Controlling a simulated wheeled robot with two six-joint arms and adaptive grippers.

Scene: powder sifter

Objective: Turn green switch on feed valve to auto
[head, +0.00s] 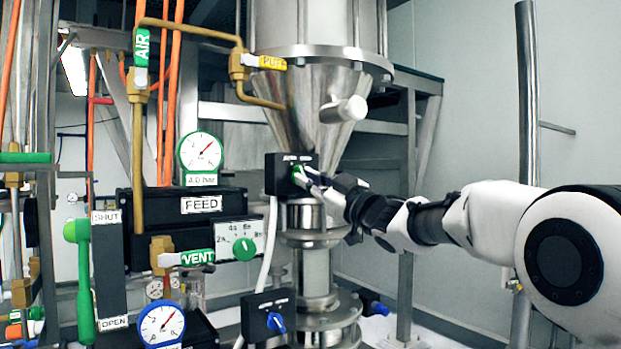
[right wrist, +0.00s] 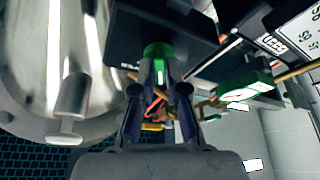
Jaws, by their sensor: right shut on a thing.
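The green switch (head: 299,175) sits on the front of a black switch box (head: 279,173) below the steel cone. My right gripper (head: 310,183) reaches in from the right and its fingertips are at the switch. In the right wrist view, the green switch (right wrist: 158,52) with a white mark lies between the two fingers of the gripper (right wrist: 160,75), which is shut on it. The fingers hide part of the switch in the head view. The label on the box is too small to read well. My left gripper is not in view.
The steel hopper cone (head: 320,85) rises above the box, with a capped side port (head: 343,109). Left stand the FEED panel (head: 202,205), a pressure gauge (head: 200,152) and green-handled valves. A blue switch (head: 276,322) sits on a lower box. A vertical pole (head: 528,100) stands at right.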

